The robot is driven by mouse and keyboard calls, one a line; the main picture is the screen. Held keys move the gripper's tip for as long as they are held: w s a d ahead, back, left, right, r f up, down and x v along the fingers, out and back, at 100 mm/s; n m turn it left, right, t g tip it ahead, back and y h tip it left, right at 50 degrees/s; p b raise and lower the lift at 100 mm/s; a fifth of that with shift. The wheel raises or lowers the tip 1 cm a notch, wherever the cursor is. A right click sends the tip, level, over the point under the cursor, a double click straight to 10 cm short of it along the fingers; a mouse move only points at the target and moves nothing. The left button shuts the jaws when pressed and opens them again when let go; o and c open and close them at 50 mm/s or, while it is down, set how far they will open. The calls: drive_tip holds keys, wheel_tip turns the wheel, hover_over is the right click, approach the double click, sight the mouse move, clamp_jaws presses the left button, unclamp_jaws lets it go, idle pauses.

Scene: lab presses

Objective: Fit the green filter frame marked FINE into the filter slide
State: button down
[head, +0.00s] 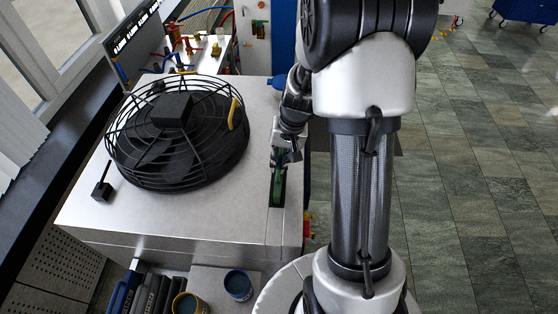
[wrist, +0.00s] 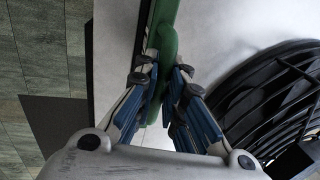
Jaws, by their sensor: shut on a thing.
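The green filter frame (head: 277,188) stands on edge at a narrow dark slot, the filter slide (head: 275,201), near the right edge of the metal housing top. My gripper (head: 284,157) is above it and shut on the frame. In the wrist view the frame (wrist: 166,40) runs up between the fingers of my gripper (wrist: 162,82), beside the slot's dark edge (wrist: 143,30). I cannot tell how deep the frame sits in the slide. Its FINE mark is not readable in either view.
A black caged fan (head: 178,130) with a yellow handle (head: 236,114) fills much of the metal top (head: 225,205). A small black block (head: 102,190) stands at its left. Pipes and valves (head: 195,45) are behind. Cups (head: 238,284) and dark binders (head: 150,296) are in front, below.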

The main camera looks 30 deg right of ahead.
drive_tip(key=shift+f, duration=0.1)
drive_tip(key=c, duration=2.1)
unclamp_jaws()
drive_tip(key=shift+f, duration=0.15)
drive_tip(key=shift+c, duration=0.2)
drive_tip(key=o, duration=0.5)
drive_tip(key=shift+c, duration=0.2)
